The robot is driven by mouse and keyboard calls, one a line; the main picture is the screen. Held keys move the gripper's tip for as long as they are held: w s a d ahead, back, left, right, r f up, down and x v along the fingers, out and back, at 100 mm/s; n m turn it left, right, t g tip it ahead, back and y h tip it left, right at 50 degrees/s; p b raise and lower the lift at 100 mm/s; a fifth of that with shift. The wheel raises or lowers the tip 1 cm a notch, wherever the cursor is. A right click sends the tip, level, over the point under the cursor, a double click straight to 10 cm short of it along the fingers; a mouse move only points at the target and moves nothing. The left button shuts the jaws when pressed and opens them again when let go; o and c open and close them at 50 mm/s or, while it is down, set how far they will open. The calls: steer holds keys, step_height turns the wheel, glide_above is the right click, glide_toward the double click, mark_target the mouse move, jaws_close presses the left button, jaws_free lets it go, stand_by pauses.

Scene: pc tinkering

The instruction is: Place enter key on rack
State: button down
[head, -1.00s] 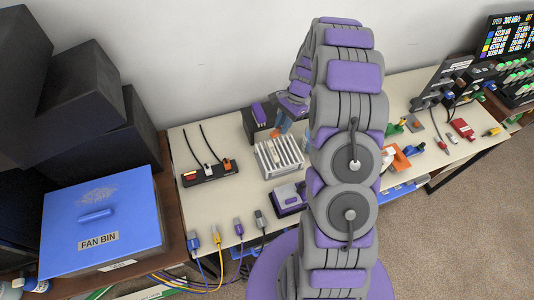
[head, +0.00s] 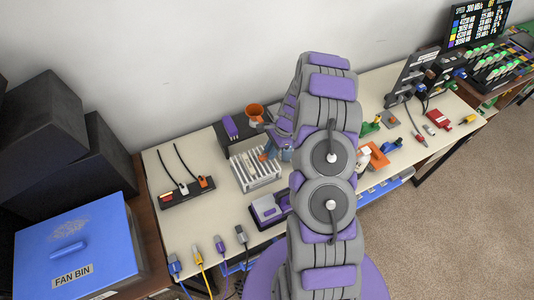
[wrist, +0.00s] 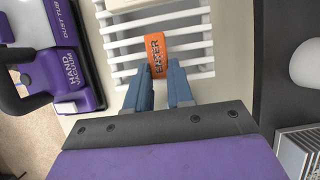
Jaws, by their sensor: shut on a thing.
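The enter key (wrist: 154,52) is a small orange block lettered "ENTER" in the wrist view. My gripper (wrist: 158,72) is shut on it, with a blue-grey finger on each side. The white slatted rack (wrist: 195,38) lies right behind and below the key, whose far end overlaps the slats in the picture. I cannot tell whether the key touches the slats. In the head view my gripper (head: 268,152) is at the right part of the rack (head: 262,182), and an orange bit of the key shows there. My arm covers part of that area.
A purple hand vacuum (wrist: 70,68) stands left of the rack in the wrist view, and in front of it in the head view (head: 268,208). A pale block (wrist: 130,3) lies on the rack. A power strip (head: 188,192) lies to the left.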

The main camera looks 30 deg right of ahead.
mark_target(261, 158)
steer(key=shift+d+f, duration=0.4)
steer(key=shift+d, duration=0.35)
steer(key=a, duration=0.4)
steer(key=c, duration=1.3)
jaws_free()
steer(key=shift+a+r, duration=0.1)
steer(key=shift+a, duration=0.4)
steer(key=shift+c, duration=0.2)
steer(key=shift+o, duration=0.8)
steer(key=shift+a, duration=0.1)
steer(key=shift+o, duration=0.9)
steer(key=d, duration=0.4)
steer(key=shift+a, duration=1.1)
steer(key=shift+d, duration=0.2)
steer(key=shift+d, duration=0.1)
